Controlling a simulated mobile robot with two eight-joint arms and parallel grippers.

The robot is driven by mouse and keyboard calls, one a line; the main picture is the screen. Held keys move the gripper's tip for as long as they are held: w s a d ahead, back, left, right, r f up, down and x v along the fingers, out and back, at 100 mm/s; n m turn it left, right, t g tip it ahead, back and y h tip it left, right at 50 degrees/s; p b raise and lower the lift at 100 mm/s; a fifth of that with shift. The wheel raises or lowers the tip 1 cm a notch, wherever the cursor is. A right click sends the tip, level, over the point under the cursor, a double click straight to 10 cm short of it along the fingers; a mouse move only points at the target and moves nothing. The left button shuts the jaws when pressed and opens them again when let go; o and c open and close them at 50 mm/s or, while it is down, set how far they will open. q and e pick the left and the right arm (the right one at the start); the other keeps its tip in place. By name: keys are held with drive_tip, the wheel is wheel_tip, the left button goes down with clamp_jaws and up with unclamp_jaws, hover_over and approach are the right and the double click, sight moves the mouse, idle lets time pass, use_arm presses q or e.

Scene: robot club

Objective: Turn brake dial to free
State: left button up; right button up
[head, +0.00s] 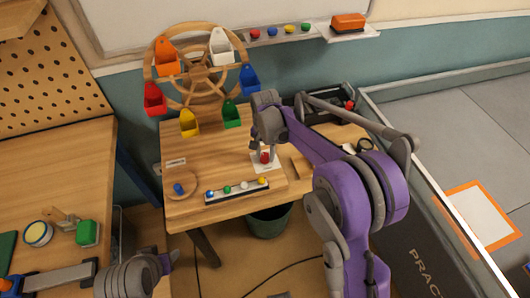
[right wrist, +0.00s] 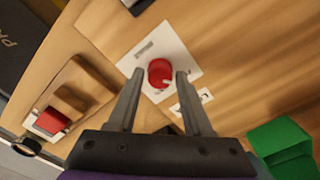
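The brake dial is a red round knob (right wrist: 159,72) on a white plate (right wrist: 180,45) on the wooden table; it also shows in the head view (head: 265,158). A small pale mark shows on the knob's lower right edge in the right wrist view. My right gripper (right wrist: 155,74) is open and points down at the dial. Its fingers stand on either side of the knob, with a gap on each side. In the head view my right gripper (head: 263,148) is just over the plate.
A wooden wheel (head: 200,77) with coloured buckets stands behind the dial. A strip with coloured knobs (head: 237,189) and a round dish with a blue piece (head: 180,186) lie to the front left. In the right wrist view a red switch (right wrist: 50,121) and a green bucket (right wrist: 283,143) flank the gripper.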

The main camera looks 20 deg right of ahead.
sight(266, 157)
drive_tip(key=shift+o, duration=1)
drive_tip(key=shift+r, duration=0.15)
wheel_tip(266, 157, up, 11)
drive_tip(key=shift+f, duration=0.2)
drive_tip(key=s+d+r+n+t+p, duration=0.1)
drive_tip(key=s+r+n, duration=0.1)
drive_tip(key=s, duration=0.4)
drive_tip(key=s+d+r+n+t+p, duration=0.1)
drive_tip(key=s+r+n, duration=0.1)
drive_tip(key=s, duration=0.5)
drive_tip(key=s+f+n+t, duration=0.3)
drive_tip(key=s+f+n, duration=0.1)
drive_tip(key=s, duration=1)
drive_tip(key=shift+d+f+p, duration=0.35)
drive_tip(key=shift+d+f, duration=0.05)
drive_tip(key=shift+f, duration=0.3)
